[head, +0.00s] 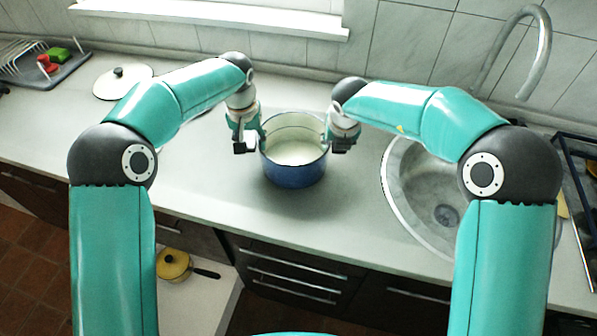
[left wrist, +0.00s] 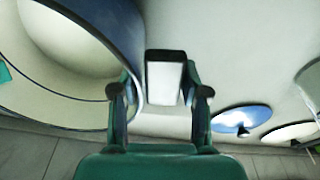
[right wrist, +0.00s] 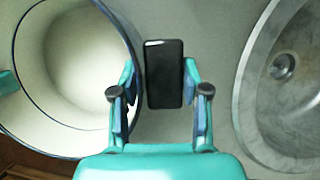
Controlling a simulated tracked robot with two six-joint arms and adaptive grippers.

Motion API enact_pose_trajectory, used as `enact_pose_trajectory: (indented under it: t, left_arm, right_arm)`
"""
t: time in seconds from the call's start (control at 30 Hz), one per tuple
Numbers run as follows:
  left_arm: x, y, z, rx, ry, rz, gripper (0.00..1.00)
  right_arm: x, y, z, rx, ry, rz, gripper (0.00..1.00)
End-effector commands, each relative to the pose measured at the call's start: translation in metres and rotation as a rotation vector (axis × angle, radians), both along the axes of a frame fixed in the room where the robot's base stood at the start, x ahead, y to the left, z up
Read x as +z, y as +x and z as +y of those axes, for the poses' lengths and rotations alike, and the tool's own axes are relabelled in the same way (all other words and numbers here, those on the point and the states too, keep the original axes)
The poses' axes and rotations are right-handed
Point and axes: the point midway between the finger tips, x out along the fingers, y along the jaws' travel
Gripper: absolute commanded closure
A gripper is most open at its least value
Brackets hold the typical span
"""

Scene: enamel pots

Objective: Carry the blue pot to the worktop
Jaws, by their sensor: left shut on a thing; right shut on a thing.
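The blue pot (head: 296,172) is upright over the middle of the grey worktop (head: 215,190), with a pale inside; it looks empty. I cannot tell whether its base touches the worktop. My left gripper (head: 245,143) is shut on its left side, where a block-like handle (left wrist: 165,80) shows between the fingers in the left wrist view. My right gripper (head: 338,142) is shut on its right side, with a dark block-like handle (right wrist: 164,75) between the fingers in the right wrist view. The pot's rim also shows in both wrist views.
A round sink (head: 392,180) with a tall tap (head: 545,45) lies to the right. A white lid (head: 122,84) with a dark knob lies at the back left, near a dish rack (head: 45,65). A yellow pot (head: 173,265) stands lower down, left of the dark drawers (head: 300,285).

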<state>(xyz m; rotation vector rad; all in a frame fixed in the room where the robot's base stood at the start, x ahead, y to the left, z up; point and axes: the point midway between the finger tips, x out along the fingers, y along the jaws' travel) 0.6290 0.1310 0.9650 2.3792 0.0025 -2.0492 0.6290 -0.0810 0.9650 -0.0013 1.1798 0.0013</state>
Motion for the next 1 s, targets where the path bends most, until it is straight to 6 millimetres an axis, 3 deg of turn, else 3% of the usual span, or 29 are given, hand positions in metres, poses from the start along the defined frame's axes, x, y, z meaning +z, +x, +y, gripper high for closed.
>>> enact_pose_trajectory:
  t: [0.2,0.23,0.37,0.77,1.0]
  left_arm:
    - [-0.017,-0.001,-0.002,-0.007,-0.001,0.002,1.0]
    - [-0.014,-0.001,-0.002,-0.007,0.0,0.004,0.5]
    - [-0.013,-0.001,-0.002,-0.005,0.0,0.003,0.3]
    - [-0.007,0.0,-0.001,-0.002,-0.001,-0.001,0.3]
    - [0.027,-0.005,-0.002,-0.002,-0.001,-0.004,0.3]
  right_arm:
    - [-0.014,0.002,0.002,0.003,0.004,-0.009,1.0]
    - [-0.011,0.001,0.002,0.003,0.004,-0.007,0.49]
    - [-0.011,0.001,0.001,0.001,0.003,-0.004,0.29]
    - [-0.012,0.0,0.0,-0.001,0.0,-0.001,0.29]
    - [-0.012,0.0,-0.001,-0.001,0.0,-0.001,0.29]
